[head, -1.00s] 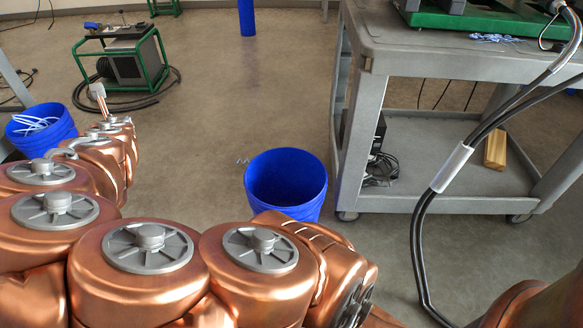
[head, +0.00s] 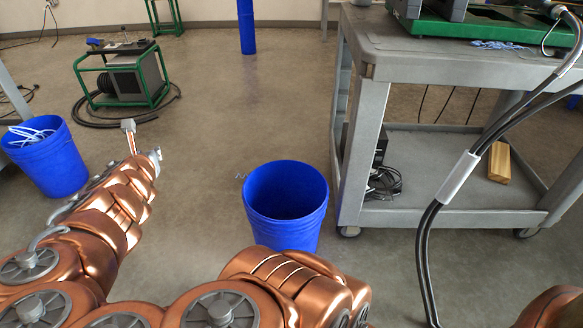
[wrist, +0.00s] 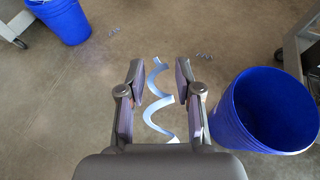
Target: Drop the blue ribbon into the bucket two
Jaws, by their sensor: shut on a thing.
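My gripper (wrist: 160,98) shows in the wrist view, its fingers closed on the blue ribbon (wrist: 157,78), a pale blue wavy strip. The ribbon curls out above and below the grip, above the floor. A blue bucket (wrist: 232,112) stands to the right of my gripper in the wrist view, and another blue bucket (wrist: 68,24) is at the top left. In the head view one blue bucket (head: 283,215) stands in the middle and looks empty. Another (head: 50,165) at the left holds pale strips. I see no label telling which is bucket two.
A grey cart (head: 372,150) stands right of the middle bucket, with cables and a wood block (head: 499,162) on its lower shelf. A green-framed machine (head: 122,75) with a hose is at the back left. Small curls (wrist: 205,55) lie on the floor. Open floor lies between the buckets.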

